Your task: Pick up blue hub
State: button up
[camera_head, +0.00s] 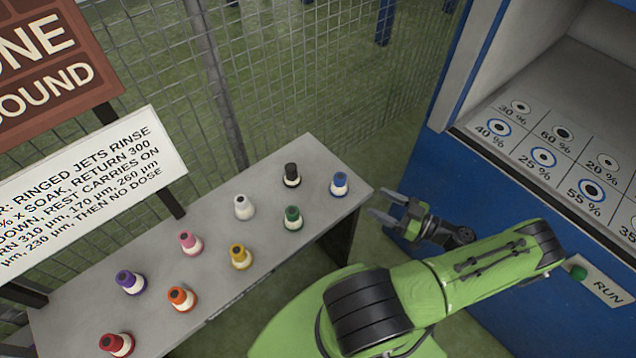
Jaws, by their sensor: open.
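The blue hub (339,183) has a white base and a blue top. It stands upright near the far right end of the grey table (214,231). My gripper (378,204) is open and empty, with its fingers pointing left, to the right of the blue hub and apart from it. A green hub (293,218) and a black hub (291,174) stand close to the left of the blue one.
White (243,207), pink (190,243), yellow (241,256), purple (131,282), orange (182,298) and red (117,344) hubs stand along the table. A wire fence (290,75) is behind. A blue cabinet (455,180) with marked spots stands at right, beside a RUN button (578,272).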

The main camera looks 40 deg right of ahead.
aim_at(333, 185)
jog(key=x, duration=1.5)
jog(key=shift+w+d, duration=0.1)
jog(key=shift+w, duration=0.15)
jog(key=shift+r, duration=0.1)
grip_shut()
